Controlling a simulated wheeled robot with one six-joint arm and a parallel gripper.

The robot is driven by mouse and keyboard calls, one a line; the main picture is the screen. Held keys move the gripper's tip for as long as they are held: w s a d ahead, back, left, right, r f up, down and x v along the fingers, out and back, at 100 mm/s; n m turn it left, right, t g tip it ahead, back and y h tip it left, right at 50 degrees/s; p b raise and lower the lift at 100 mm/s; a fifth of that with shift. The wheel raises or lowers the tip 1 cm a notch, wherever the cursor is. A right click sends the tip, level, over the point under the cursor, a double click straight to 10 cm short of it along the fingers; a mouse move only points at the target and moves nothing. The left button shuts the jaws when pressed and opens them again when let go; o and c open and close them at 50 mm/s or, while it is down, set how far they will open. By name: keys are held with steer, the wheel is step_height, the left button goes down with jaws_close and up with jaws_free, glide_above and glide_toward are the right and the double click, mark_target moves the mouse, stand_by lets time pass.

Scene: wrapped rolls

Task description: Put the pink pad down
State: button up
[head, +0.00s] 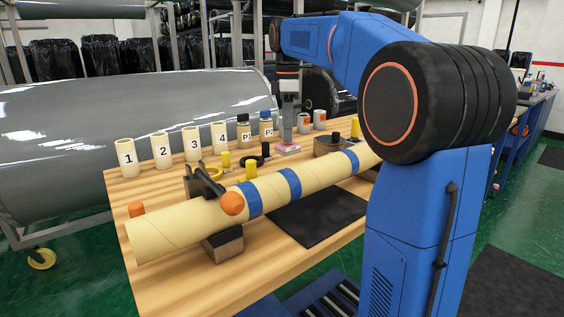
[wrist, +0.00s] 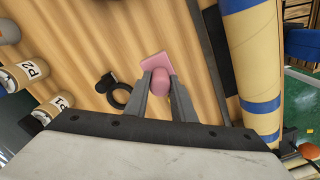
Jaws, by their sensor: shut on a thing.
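The pink pad (head: 288,149) is at my gripper's tips, over the far middle of the wooden table. In the wrist view the pad (wrist: 154,64) shows a flat pink plate with a rounded pink part between the fingers. My gripper (wrist: 161,78) is shut on this rounded part. In the head view my gripper (head: 288,132) points straight down, with the pad low over the tabletop. I cannot tell whether the pad touches the wood.
A long cardboard tube (head: 190,218) with blue bands lies in front of the pad on supports. Numbered cream cylinders (head: 161,150) and labelled jars (head: 244,132) stand along the back. A black ring (wrist: 122,96) lies beside the pad. A black mat (head: 316,217) lies nearer.

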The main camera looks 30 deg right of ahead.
mark_target(287, 153)
steer(key=shift+f, duration=3.6)
steer(key=shift+f, duration=0.1)
steer(key=o, duration=1)
steer(key=shift+c, duration=0.2)
step_height(287, 153, up, 12)
steer(key=shift+r, duration=0.15)
